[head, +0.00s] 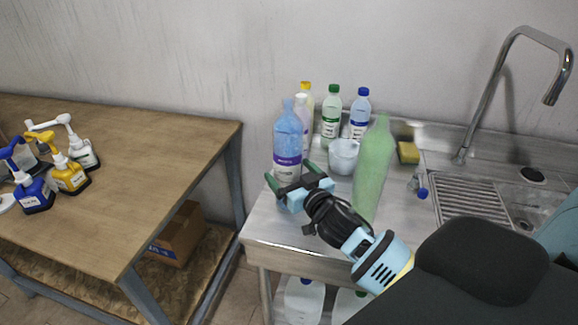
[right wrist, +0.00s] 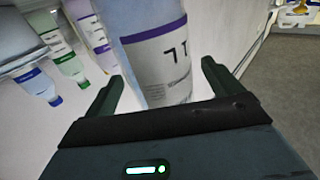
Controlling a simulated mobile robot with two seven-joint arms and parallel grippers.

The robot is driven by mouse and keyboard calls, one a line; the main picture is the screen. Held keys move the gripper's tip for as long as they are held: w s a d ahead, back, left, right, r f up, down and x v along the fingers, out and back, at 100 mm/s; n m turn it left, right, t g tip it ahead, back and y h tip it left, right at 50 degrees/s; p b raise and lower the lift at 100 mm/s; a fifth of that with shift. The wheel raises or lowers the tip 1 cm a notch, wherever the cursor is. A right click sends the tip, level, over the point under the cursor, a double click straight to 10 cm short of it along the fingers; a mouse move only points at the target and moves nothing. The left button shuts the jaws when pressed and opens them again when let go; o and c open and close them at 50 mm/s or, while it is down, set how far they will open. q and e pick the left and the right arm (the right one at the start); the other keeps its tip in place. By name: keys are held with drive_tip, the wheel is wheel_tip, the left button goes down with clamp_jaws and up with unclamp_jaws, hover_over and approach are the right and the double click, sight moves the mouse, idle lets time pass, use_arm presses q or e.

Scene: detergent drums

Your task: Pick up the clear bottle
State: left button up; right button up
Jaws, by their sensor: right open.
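A clear, blue-tinted bottle (head: 288,135) with a white label and purple band stands upright near the left end of the metal counter. My right gripper (head: 293,178) is open at its lower part, with one finger to each side in the head view. The bottle's base is partly hidden behind the gripper. In the right wrist view the bottle's label (right wrist: 165,75) shows between the two open fingers of the gripper (right wrist: 163,78); I cannot tell whether either touches it. My left gripper is not in view.
A tall green bottle (head: 374,170) stands close to the right of my arm. A white cup (head: 343,156), a green-capped bottle (head: 331,115) and a blue-capped bottle (head: 360,114) stand behind. The sink (head: 480,205) is right; a wooden table (head: 140,180) with pump bottles is left.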

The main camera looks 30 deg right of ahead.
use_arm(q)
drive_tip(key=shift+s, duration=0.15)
use_arm(e)
drive_tip(key=c, duration=1.1)
drive_tip(key=shift+r, duration=0.1)
